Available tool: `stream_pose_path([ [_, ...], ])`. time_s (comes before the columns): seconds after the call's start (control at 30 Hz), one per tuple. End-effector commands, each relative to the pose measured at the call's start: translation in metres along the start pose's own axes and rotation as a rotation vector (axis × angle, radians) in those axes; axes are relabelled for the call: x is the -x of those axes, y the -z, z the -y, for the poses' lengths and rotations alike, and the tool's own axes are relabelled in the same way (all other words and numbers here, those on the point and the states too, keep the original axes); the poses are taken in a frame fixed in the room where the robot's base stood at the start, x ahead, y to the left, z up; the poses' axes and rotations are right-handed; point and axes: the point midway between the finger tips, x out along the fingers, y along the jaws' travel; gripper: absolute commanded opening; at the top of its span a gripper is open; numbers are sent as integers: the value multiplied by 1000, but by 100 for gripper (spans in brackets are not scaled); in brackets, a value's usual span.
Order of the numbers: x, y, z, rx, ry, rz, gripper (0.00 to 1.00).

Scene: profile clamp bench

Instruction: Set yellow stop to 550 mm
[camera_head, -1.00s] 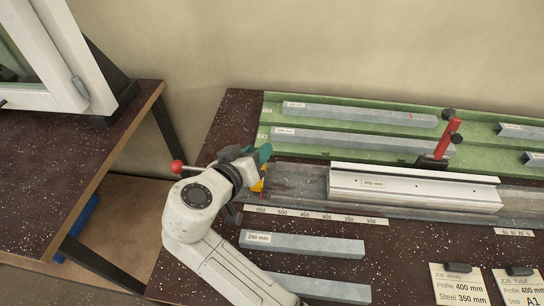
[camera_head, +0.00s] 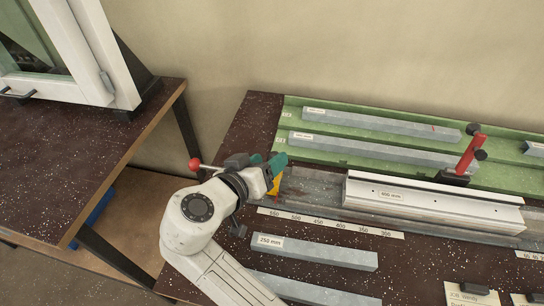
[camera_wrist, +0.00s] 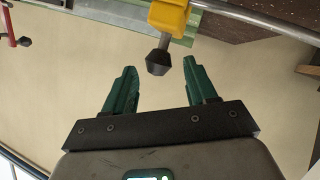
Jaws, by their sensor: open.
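The yellow stop (camera_head: 277,185) is at the left end of the metal rail, near the 550 end of the number strip (camera_head: 330,224). My gripper and wrist partly hide it, so its exact reading cannot be told. My gripper (camera_head: 276,163) is open just above it. In the wrist view, the yellow stop (camera_wrist: 168,16) shows at the top, with its black knob (camera_wrist: 158,62) between the open green fingers of my gripper (camera_wrist: 159,66). Neither finger visibly touches the knob. A metal rod passes beside the stop.
A profile marked 400 mm (camera_head: 430,203) lies on the rail. Green trays (camera_head: 296,150) hold grey bars at the back. A 250 mm bar (camera_head: 315,252) lies in front. A red ball lever (camera_head: 195,164) rises left of my wrist.

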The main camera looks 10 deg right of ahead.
Motion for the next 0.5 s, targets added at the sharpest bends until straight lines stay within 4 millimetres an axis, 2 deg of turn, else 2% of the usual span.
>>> stream_pose_path([
  [0.03,12,0,2,0,4,-2,57],
  [0.23,49,0,2,1,4,-2,57],
  [0.4,68,0,2,1,3,-1,57],
  [0.5,74,0,1,1,2,1,57],
])
